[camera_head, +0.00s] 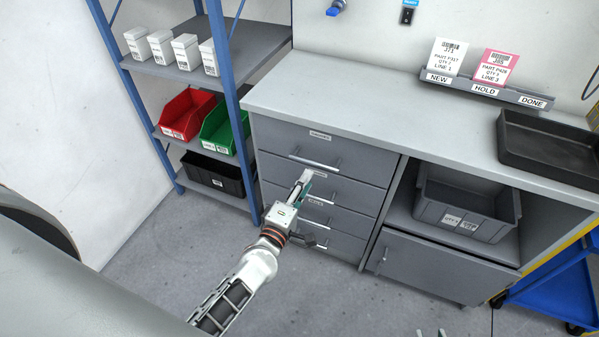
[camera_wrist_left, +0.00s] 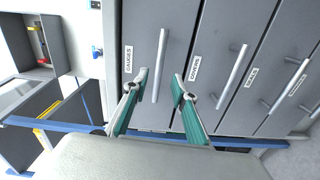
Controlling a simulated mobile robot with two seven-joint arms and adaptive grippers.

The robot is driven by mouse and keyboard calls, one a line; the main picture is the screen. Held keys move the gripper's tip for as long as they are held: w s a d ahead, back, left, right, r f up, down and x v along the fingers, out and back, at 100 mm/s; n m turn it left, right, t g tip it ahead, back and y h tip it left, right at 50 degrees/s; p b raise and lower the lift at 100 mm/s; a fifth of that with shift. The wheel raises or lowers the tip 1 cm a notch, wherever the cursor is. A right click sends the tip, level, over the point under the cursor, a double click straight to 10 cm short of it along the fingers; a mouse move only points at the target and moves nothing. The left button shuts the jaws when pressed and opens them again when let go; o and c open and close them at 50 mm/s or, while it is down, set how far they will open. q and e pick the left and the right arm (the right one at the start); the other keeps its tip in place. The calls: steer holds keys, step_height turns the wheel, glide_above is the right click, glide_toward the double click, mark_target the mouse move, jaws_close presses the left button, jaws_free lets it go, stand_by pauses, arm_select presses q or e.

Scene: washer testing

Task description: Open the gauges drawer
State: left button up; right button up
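The gauges drawer (camera_head: 331,157) is the top grey drawer of the bench cabinet and is closed. Its face also shows in the left wrist view (camera_wrist_left: 145,38), with a GAUGES label and a silver bar handle (camera_wrist_left: 160,65). My left gripper (camera_head: 304,178) is in front of the drawer stack, just below the top handle (camera_head: 315,161). In the left wrist view my left gripper (camera_wrist_left: 160,80) is open, its green-backed fingers on either side of the handle's line, with gaps to it. My right gripper (camera_head: 431,333) shows only two separated fingertips at the bottom edge.
More closed drawers (camera_head: 318,218) lie below. A blue shelf rack (camera_head: 237,100) with red and green bins stands close on the left. A grey bin (camera_head: 465,208) sits in the open bay at right, above a closed cabinet door (camera_head: 440,268). The floor in front is clear.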

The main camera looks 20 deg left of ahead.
mark_target(313, 162)
arm_select(q)
steer(key=shift+n, duration=0.5)
steer(key=shift+w+a+b, duration=0.15)
steer(key=shift+w+b, duration=0.25)
steer(key=shift+w, duration=3.75)
jaws_close()
